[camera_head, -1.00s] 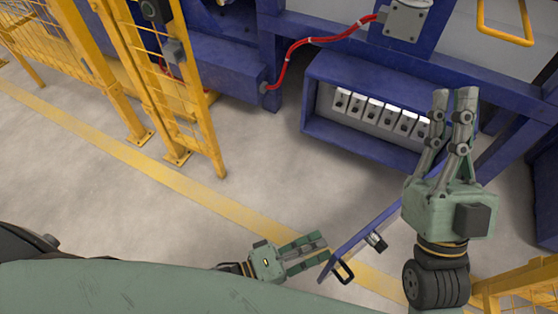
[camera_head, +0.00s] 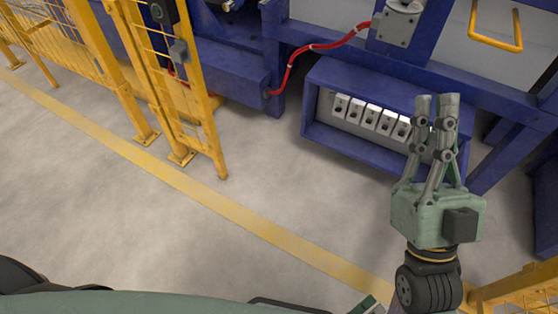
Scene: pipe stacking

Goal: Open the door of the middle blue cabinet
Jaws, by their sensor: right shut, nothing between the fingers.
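The blue cabinet (camera_head: 318,92) stands in the upper right of the head view. Its front is open, and a row of grey-white blocks with dark parts shows inside. Its door is not visible now. My right gripper (camera_head: 437,104) is shut and empty, its fingers pointing up the picture and overlapping the cabinet's right end. I cannot tell if it touches the cabinet. Of my left arm, a dark piece and a small green piece, probably part of the left gripper, show at the bottom edge; its fingers cannot be made out.
A yellow mesh fence (camera_head: 190,80) stands at the left, and another yellow fence part (camera_head: 515,292) is at the lower right. A red cable (camera_head: 300,55) runs left of the cabinet. Grey floor with a yellow line (camera_head: 215,207) is clear in the middle.

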